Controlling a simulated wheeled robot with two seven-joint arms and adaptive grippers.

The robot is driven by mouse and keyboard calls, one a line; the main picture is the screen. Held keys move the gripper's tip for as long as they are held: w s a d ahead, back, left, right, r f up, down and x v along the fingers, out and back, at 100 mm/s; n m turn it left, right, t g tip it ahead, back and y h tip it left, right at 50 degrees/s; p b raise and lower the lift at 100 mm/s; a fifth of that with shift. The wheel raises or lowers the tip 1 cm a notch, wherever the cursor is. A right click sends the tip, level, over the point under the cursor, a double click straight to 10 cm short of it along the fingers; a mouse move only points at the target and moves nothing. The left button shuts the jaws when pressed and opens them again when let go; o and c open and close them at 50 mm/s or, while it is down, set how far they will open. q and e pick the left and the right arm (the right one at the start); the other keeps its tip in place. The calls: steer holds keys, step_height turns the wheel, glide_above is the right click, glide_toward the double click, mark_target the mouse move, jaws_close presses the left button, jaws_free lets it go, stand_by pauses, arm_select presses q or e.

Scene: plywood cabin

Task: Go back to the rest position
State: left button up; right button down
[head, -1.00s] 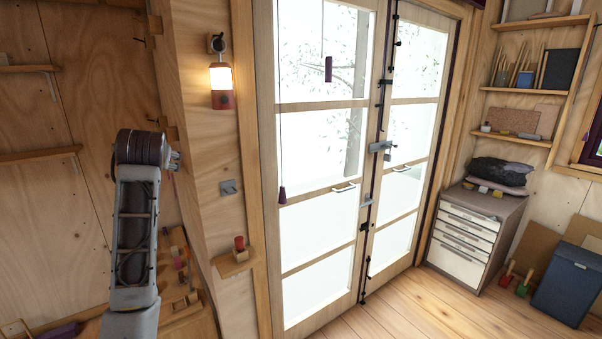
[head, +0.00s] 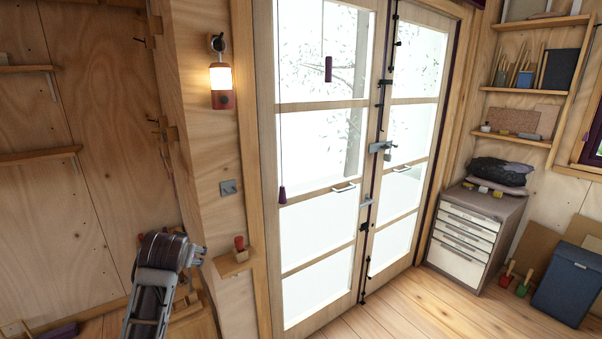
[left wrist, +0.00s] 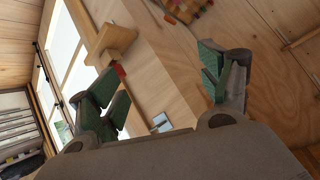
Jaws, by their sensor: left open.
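My left gripper (left wrist: 160,84) shows in the left wrist view with its green-padded fingers spread wide. It is open, and nothing is between the fingers. My right gripper is in neither view.
A small wooden wall shelf (head: 234,265) holding a red-topped item (head: 239,244) is close to my left arm. A lit lantern (head: 221,86) hangs above it. Glazed double doors (head: 330,190), a drawer cabinet (head: 462,247) and a blue bin (head: 570,285) stand to the right.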

arm_select(q)
steer(key=s+d+f+m+g+h, duration=0.1)
steer(key=s+d+f+g+h, duration=0.3)
steer(key=s+f, duration=1.05)
steer(key=s+d+f+g, duration=0.1)
steer(key=s+d+f, duration=0.2)
steer(key=s+f, duration=0.35)
steer(key=s+d+f+g, duration=0.1)
steer(key=s+d+f, duration=0.25)
steer(key=s, duration=0.65)
step_height(320, 180, down, 34)
steer(key=s+m+g, duration=0.1)
steer(key=s+g, duration=0.1)
steer(key=s+a+f, duration=0.2)
steer(key=s+f, duration=0.8)
steer(key=s, duration=0.1)
steer(key=s+a+f+b, duration=0.1)
steer(key=s+a+f, duration=0.1)
steer(key=s+f, duration=0.8)
steer(key=shift+s+f+g, duration=0.25)
steer(key=shift+s+g, duration=0.15)
steer(key=shift+s, duration=0.45)
steer(key=shift+a, duration=0.1)
